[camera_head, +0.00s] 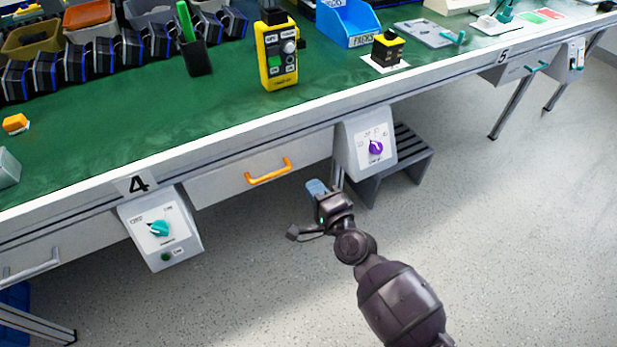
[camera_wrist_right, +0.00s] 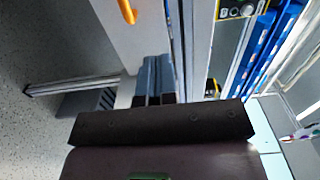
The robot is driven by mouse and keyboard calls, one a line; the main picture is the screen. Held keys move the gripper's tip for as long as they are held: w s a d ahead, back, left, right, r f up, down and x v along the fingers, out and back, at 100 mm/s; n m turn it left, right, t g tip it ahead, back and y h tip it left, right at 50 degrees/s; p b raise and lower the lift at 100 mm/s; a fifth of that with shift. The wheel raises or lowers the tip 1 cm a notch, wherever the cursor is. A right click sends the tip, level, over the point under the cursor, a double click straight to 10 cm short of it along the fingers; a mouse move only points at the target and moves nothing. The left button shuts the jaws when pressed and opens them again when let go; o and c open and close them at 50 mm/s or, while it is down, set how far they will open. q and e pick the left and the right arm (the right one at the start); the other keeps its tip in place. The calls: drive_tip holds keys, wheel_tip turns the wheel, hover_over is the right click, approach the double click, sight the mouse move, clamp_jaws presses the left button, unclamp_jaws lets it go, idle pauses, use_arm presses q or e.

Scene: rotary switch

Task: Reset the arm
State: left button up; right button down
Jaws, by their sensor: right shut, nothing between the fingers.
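My right arm reaches up from the lower right in the head view. Its gripper (camera_head: 316,188) is shut and empty, in front of the bench, below and right of the orange drawer handle. The blue-grey fingers also show side by side in the right wrist view (camera_wrist_right: 153,80). A white box with a purple rotary knob (camera_head: 376,148) hangs under the bench edge, to the right of the gripper and apart from it. Another white box with a teal rotary knob (camera_head: 159,228) hangs to the left, under the number 4. My left gripper is not in view.
The green bench top (camera_head: 230,115) carries bins, a yellow control box (camera_head: 277,58) and a blue bin (camera_head: 347,20). The orange drawer handle (camera_head: 268,171) juts from the bench front. A grey step stool (camera_head: 405,160) stands behind the purple-knob box. The floor at right is clear.

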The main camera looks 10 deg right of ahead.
drive_tip(key=shift+s+d, duration=0.1)
drive_tip(key=shift+s, duration=0.2)
use_arm(q)
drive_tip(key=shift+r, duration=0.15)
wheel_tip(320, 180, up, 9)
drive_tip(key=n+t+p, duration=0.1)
drive_tip(key=p, duration=1.1)
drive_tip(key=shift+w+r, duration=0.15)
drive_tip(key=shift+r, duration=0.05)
use_arm(e)
drive_tip(key=s+d+r+n+g+h, duration=0.1)
drive_tip(key=s+d+n, duration=0.4)
drive_tip(key=s, duration=0.6)
drive_tip(key=s+d+r+n+g+h, duration=0.2)
drive_tip(key=s+d+n, duration=0.3)
drive_tip(key=s, duration=0.7)
drive_tip(key=s+d+r+n+g+h, duration=0.1)
drive_tip(key=s+d+n, duration=0.4)
drive_tip(key=s, duration=0.6)
drive_tip(key=shift+s+d+r+n+g+h, duration=0.15)
drive_tip(key=shift+s+d+n+g+h, duration=0.2)
drive_tip(key=shift+d+g+h, duration=0.6)
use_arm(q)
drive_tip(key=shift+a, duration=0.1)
